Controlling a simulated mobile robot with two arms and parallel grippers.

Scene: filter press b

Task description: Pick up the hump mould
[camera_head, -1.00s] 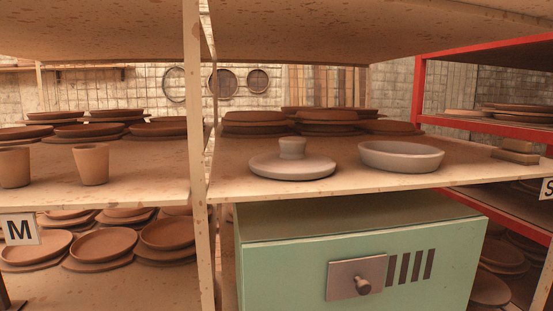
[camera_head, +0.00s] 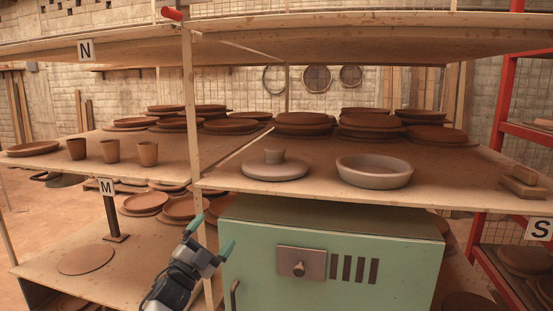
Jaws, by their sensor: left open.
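A pale grey disc with a short round knob on top, which looks like the hump mould (camera_head: 275,170), sits on the middle shelf (camera_head: 235,183) near its front edge. A grey shallow bowl (camera_head: 374,172) stands just right of it, apart from it. My left gripper (camera_head: 211,237) is open and empty. It is in front of the shelving, lower than the hump mould and to its left in the picture, by the upright post. My right gripper is not in view.
A wooden upright post (camera_head: 194,120) rises left of the mould. A green cabinet (camera_head: 330,230) stands beneath the shelf. Stacks of brown plates (camera_head: 303,124) lie behind. Small blocks (camera_head: 523,182) sit at the shelf's right end. An upper shelf (camera_head: 330,45) hangs above.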

